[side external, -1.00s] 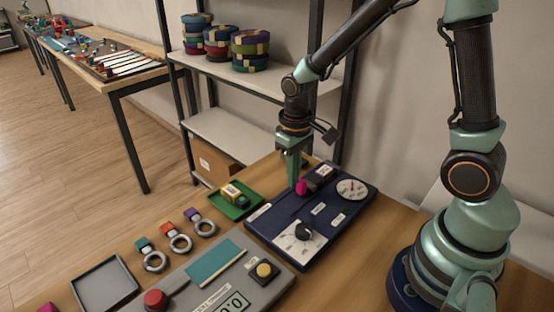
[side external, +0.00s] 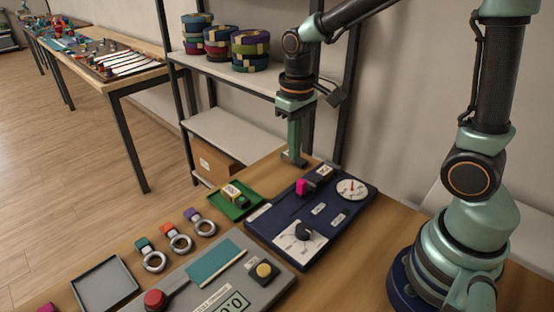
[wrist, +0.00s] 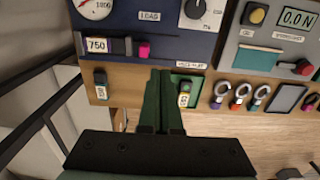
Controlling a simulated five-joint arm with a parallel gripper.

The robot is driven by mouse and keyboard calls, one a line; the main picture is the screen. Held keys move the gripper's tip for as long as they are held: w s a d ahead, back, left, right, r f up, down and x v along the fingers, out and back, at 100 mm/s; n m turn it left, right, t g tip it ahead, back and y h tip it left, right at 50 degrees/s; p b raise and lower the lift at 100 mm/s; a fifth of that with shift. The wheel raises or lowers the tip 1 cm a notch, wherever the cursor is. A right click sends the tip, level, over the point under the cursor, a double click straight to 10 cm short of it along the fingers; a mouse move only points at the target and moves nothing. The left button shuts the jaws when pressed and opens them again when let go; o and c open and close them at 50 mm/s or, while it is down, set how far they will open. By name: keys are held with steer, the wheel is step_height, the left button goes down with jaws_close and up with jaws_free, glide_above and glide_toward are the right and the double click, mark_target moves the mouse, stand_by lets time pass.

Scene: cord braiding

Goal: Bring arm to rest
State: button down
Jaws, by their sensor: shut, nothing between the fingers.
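My gripper (side external: 294,161) hangs pointing down at the far edge of the navy panel, its green fingers together with nothing between them. In the wrist view my gripper (wrist: 161,73) also shows closed fingers, above the wood beside the green tray. The navy panel (side external: 270,225) carries a pink knob (side external: 302,187), a round dial (side external: 352,189) with a red needle and a black rotary knob (side external: 304,231). The pink knob also shows in the wrist view (wrist: 144,51), apart from the fingers.
A grey panel (side external: 215,286) has a red knob (side external: 154,299) and a yellow button (side external: 264,269). Several rings (side external: 180,244) and a grey tray (side external: 104,285) lie left. A shelf (side external: 230,134) stands behind.

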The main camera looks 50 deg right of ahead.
steer(key=s+d+r+t, duration=0.1)
steer(key=s+r+t, duration=0.4)
steer(key=r, duration=0.4)
steer(key=shift+s+r+t, duration=0.15)
steer(key=shift+s+t, duration=0.15)
steer(key=shift+s, duration=0.45)
